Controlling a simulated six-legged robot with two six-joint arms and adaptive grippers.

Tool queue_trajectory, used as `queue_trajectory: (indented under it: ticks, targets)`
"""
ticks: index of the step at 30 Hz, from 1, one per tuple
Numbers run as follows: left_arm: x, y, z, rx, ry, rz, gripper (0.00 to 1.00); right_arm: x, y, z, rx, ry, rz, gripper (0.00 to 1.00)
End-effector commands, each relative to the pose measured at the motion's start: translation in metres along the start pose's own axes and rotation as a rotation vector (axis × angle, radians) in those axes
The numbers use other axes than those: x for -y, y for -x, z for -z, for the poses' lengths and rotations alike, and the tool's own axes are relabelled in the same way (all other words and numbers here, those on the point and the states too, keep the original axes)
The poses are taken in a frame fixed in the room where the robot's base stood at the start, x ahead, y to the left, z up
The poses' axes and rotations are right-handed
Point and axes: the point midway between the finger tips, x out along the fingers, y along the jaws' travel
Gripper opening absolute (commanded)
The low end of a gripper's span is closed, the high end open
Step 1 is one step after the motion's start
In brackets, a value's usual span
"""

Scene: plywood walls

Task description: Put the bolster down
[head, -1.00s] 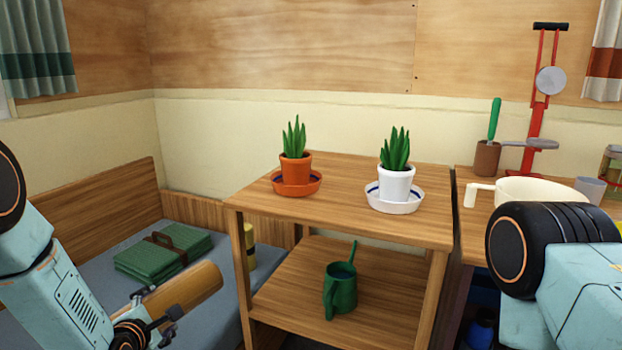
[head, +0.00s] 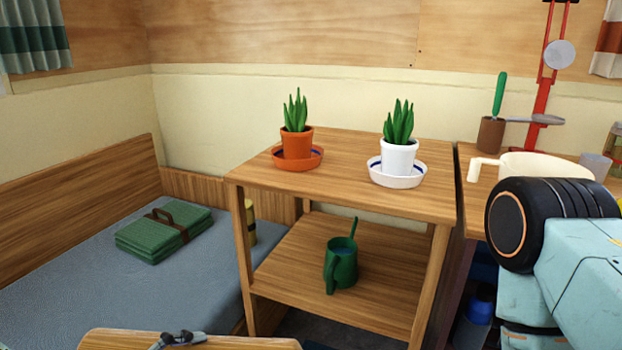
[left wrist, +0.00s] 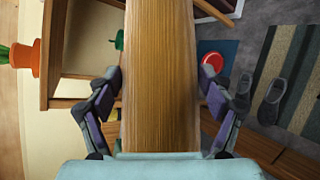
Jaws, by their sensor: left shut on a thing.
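The bolster appears as a long wood-grained piece (head: 240,344) at the bottom edge of the head view, mostly cut off. In the left wrist view the bolster (left wrist: 157,90) runs up the middle, between the two fingers. My left gripper (left wrist: 160,74) is shut on it, with one finger on each side. In the head view only a small part of the left gripper (head: 180,340) shows, against the bolster. My right gripper is out of view; only my right arm shows at the right.
A blue-grey mattress (head: 150,285) with a folded green blanket (head: 164,236) lies at the left, with free room in front. A two-level wooden stand (head: 345,198) holds two potted plants and a green watering can (head: 341,268). A cream pan (head: 545,166) stands at the right.

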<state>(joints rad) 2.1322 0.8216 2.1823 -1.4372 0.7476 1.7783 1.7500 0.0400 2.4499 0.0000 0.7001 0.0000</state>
Motion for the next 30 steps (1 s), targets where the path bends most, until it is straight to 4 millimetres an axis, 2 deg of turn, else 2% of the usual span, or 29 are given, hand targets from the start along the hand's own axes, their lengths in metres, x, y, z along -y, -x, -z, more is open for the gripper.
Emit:
queue_trajectory:
  ticks: [3,6,10,15,30]
  targets:
    - [-0.012,0.009,-0.027,0.068,-0.038,0.022,0.34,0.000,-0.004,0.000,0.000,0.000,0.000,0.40]
    - [-0.024,0.012,-0.037,0.075,-0.043,0.027,0.34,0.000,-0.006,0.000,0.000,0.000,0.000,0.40]
    - [-0.038,0.015,-0.037,0.050,-0.029,0.019,0.34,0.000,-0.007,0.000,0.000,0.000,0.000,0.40]
    - [-0.047,0.016,-0.036,0.039,-0.023,0.018,0.34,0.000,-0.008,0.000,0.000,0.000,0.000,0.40]
    - [-0.047,0.016,-0.036,0.040,-0.023,0.020,0.34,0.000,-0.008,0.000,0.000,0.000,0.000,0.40]
